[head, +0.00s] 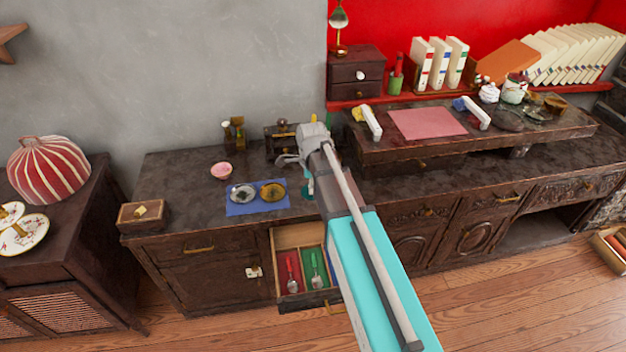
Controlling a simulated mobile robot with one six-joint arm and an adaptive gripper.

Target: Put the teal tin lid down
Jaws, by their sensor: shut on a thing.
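My gripper (288,160) is over the back right part of the left counter, by a dark brass-fitted object. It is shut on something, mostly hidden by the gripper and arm. A small teal patch (307,187) shows just below the gripper, beside my arm. It looks like the teal tin lid, but its outline is largely hidden. I cannot tell whether it touches the counter.
A blue mat (236,209) with a silver and a gold round piece lies left of my gripper. A pink bowl (221,170) stands behind it. An open drawer (289,237) with red and green compartments juts out below.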

